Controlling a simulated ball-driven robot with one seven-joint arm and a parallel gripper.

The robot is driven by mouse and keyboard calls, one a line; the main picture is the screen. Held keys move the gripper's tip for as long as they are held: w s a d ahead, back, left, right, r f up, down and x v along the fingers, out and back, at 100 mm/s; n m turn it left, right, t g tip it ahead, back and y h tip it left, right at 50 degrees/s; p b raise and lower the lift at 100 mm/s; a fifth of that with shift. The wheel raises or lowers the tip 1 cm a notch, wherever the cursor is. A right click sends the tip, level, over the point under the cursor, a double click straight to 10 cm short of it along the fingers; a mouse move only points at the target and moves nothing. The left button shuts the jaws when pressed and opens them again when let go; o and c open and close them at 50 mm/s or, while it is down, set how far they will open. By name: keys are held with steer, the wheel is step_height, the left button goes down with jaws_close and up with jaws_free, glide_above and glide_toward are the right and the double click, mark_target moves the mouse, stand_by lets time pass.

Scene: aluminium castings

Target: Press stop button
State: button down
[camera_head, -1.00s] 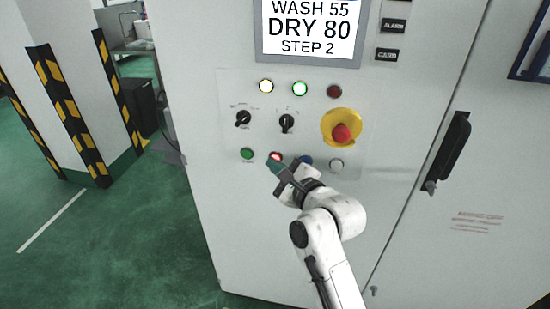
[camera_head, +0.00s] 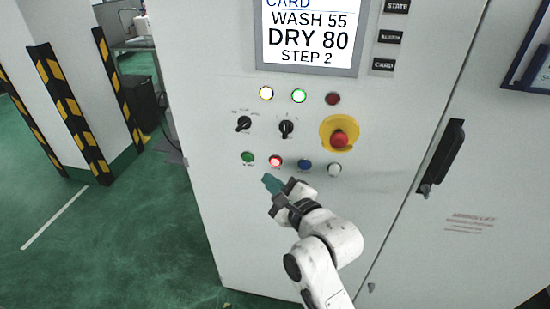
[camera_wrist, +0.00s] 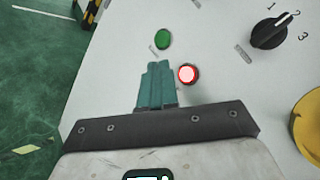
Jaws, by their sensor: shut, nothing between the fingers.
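The red button (camera_head: 275,161) is lit and sits in the lower button row of the white machine panel (camera_head: 230,215), between a green button (camera_head: 247,158) and a blue button (camera_head: 305,165). In the wrist view the red button (camera_wrist: 188,74) glows just right of my fingertips, and the green button (camera_wrist: 163,39) is beyond them. My gripper (camera_head: 270,183) has teal fingers, shut and empty, below the red button in the head view. The fingers (camera_wrist: 155,82) also show in the wrist view. A gap shows between fingertips and button in the head view.
A red mushroom button (camera_head: 340,139) on a yellow plate is up and right. Two black rotary switches (camera_head: 286,128) sit above the row, and a white button (camera_head: 334,169) ends it. A black door handle (camera_head: 440,158) juts out at right. Green floor is open at left.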

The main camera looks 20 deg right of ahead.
steer(key=shift+s+a+p, duration=0.3)
steer(key=shift+s+a, duration=0.2)
steer(key=shift+s, duration=0.2)
stand_by(0.3)
steer(key=s+d+f+n+g+h+b, duration=0.1)
steer(key=s+d+f+n+g, duration=0.25)
steer(key=s+f+n, duration=0.45)
steer(key=s+d+f+n+g+h+b, duration=0.1)
steer(key=s+d+f+n+g, duration=0.1)
steer(key=s+f+n+g, duration=0.55)
steer(key=s+d+f+n+g, duration=0.1)
steer(key=s+f+n, duration=0.3)
steer(key=s, duration=0.6)
steer(key=s+d+f+n+g+h+b, duration=0.1)
steer(key=s+f+n+g, duration=0.3)
steer(key=s, duration=0.6)
steer(key=shift+s+d, duration=0.35)
steer(key=shift+d, duration=0.05)
